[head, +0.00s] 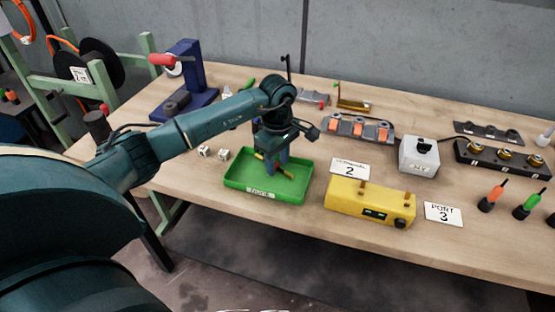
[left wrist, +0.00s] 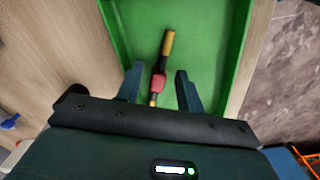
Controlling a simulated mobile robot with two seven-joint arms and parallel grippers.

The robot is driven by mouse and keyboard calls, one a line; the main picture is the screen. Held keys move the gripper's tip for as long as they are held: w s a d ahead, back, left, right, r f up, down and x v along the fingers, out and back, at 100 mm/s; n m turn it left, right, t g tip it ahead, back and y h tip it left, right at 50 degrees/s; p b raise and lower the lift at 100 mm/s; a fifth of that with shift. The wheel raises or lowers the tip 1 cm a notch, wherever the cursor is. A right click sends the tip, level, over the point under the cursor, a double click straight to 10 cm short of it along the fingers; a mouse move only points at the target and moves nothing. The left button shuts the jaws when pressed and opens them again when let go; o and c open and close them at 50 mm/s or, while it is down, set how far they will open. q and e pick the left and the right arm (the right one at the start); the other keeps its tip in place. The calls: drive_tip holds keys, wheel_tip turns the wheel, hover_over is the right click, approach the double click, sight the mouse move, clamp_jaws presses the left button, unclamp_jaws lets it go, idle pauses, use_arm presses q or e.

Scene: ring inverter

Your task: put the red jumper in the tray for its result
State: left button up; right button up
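The red jumper (left wrist: 158,80) has a red middle and brass-coloured ends. In the left wrist view it lies over the green tray floor, between my left fingers, with a gap on each side. The green tray (head: 237,185) stands near the table's front edge; the small label on its front is too small to read surely. My left gripper (head: 271,168) points down inside the tray's outline in the head view, and its open fingertips show in the left wrist view (left wrist: 162,78). In the head view the fingers partly hide the jumper. My right gripper is not in view.
A yellow meter box (head: 345,206) stands right of the tray, with a white card (head: 350,169) marked 2 behind it. Two small white blocks (head: 214,153) lie left of the tray. A grey box (head: 418,158) and a rack with orange parts (head: 358,131) stand farther back.

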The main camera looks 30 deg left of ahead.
sight(277, 165)
use_arm(q)
wheel_tip(277, 165, up, 12)
drive_tip(key=b, duration=0.1)
drive_tip(key=shift+r+b, duration=0.15)
drive_tip(key=shift+b, duration=0.15)
idle(0.5)
